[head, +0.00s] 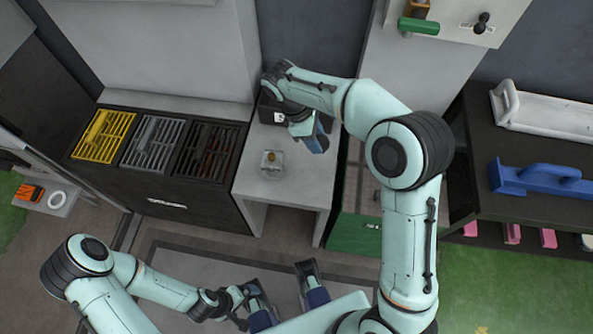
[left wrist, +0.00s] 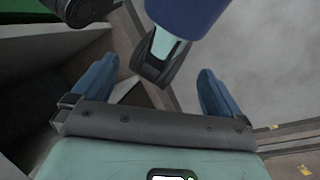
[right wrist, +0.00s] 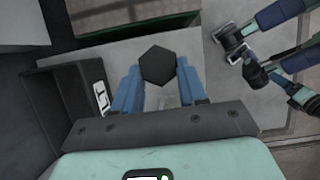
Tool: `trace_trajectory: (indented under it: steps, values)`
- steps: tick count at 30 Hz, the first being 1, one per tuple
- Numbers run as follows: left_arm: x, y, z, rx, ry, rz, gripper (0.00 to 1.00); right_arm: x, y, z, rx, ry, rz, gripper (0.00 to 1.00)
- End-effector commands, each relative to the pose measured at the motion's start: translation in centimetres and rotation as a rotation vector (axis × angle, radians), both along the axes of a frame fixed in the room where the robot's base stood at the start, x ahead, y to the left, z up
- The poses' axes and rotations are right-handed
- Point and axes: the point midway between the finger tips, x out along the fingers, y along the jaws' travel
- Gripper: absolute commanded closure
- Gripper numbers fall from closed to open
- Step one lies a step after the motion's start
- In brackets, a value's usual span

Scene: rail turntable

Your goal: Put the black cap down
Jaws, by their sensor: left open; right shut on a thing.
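The black cap (right wrist: 158,65) is a dark hexagonal piece in the right wrist view. It sits between the blue fingers of my right gripper (head: 315,141), which is shut on it. In the head view this gripper is over the right part of the pale table (head: 252,190), and the cap cannot be made out there. Whether the cap touches the table is unclear. My left gripper (left wrist: 145,82) is open and empty in the left wrist view, low and away from the table.
A black box (right wrist: 62,118) with a white label is beside the right gripper. A small clear dish with a brass-coloured piece (head: 271,161) stands on the table's left part. Yellow, grey and dark slotted trays (head: 150,142) are further left. The table's front middle is bare.

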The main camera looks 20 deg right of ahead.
Motion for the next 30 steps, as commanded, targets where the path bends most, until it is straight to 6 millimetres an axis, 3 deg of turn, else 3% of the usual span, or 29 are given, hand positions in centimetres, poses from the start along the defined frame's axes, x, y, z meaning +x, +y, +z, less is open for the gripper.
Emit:
trace_trajectory:
  steps: [9, 15, 23, 30]
  values:
    - [0.6, 0.0, -1.4, 0.003, -0.021, 0.004, 0.00, -0.1, 0.0, -8.7, -0.001, 0.008, 0.000, 0.95]
    - [0.9, 0.0, -2.0, 0.005, -0.032, 0.006, 0.00, -0.1, 0.0, -13.1, -0.001, 0.006, -0.003, 0.95]
    - [1.3, 0.1, -2.3, 0.008, -0.041, 0.010, 0.00, 0.0, 0.0, -15.0, 0.000, 0.004, -0.003, 0.95]
    - [2.1, 0.5, -3.2, 0.018, -0.063, 0.019, 0.00, -0.1, 0.0, -18.5, -0.001, 0.004, -0.005, 0.95]
